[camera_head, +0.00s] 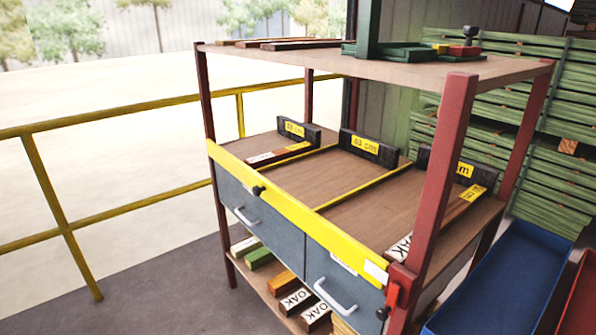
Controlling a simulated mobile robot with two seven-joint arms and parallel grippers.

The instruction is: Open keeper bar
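The yellow keeper bar (295,212) runs across the front of the middle shelf (345,172), above two grey drawers, from the left red post to the right front post (437,180). The bar appears closed across the shelf front. Neither of my grippers is in view.
Grey drawers (256,213) with handles sit under the bar. Wooden pieces (297,300) lie on the lower shelf. The top shelf (400,72) overhangs the middle one. A yellow railing (100,117) stands left; blue (505,275) and red bins stand right. Floor is clear at front left.

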